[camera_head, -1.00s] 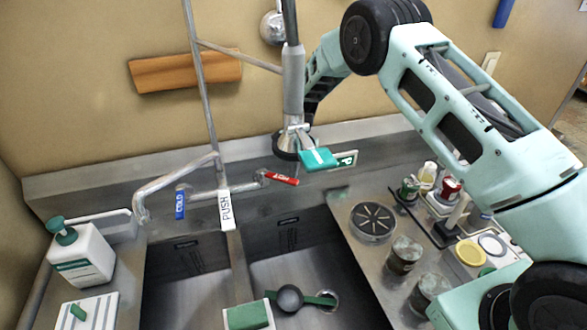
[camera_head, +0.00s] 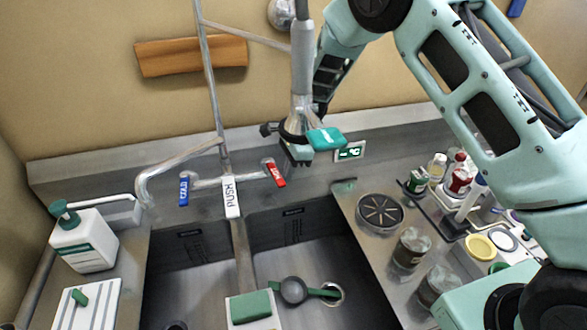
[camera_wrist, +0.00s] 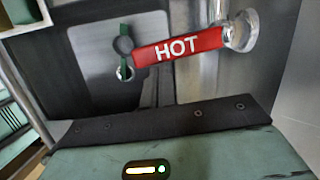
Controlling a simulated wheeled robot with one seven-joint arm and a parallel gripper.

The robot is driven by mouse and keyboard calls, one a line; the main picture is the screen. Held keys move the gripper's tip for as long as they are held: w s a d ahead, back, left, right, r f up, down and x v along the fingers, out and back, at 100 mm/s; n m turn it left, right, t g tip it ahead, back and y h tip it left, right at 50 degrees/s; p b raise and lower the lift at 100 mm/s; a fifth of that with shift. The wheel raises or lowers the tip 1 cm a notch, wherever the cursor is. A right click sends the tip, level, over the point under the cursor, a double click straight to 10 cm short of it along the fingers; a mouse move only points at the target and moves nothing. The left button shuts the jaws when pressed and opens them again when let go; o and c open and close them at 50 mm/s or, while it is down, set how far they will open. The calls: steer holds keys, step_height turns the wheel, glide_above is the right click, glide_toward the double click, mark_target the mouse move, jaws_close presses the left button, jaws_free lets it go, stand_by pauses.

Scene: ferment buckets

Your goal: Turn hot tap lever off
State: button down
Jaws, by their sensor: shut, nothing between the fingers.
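The hot tap lever (camera_head: 276,174) is a red bar on the right of the sink faucet, slanting forward and slightly right from its pivot. In the wrist view the red lever (camera_wrist: 178,47), marked HOT, points left from its chrome pivot, just beyond my gripper (camera_wrist: 170,120). In the head view my gripper (camera_head: 298,156) is shut and empty, above and to the right of the lever. A small gap shows between them in the picture; I cannot tell their depth apart. The blue cold lever (camera_head: 184,189) points forward on the left.
The white PUSH lever (camera_head: 231,197) stands between the taps. The double sink (camera_head: 243,262) lies in front, with a dark strainer (camera_head: 293,290) in the right basin. A soap bottle (camera_head: 83,241) stands left; jars (camera_head: 411,247) and bottles stand right.

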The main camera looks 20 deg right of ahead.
steer(key=shift+s+a, duration=0.15)
steer(key=shift+a, duration=0.4)
stand_by(0.4)
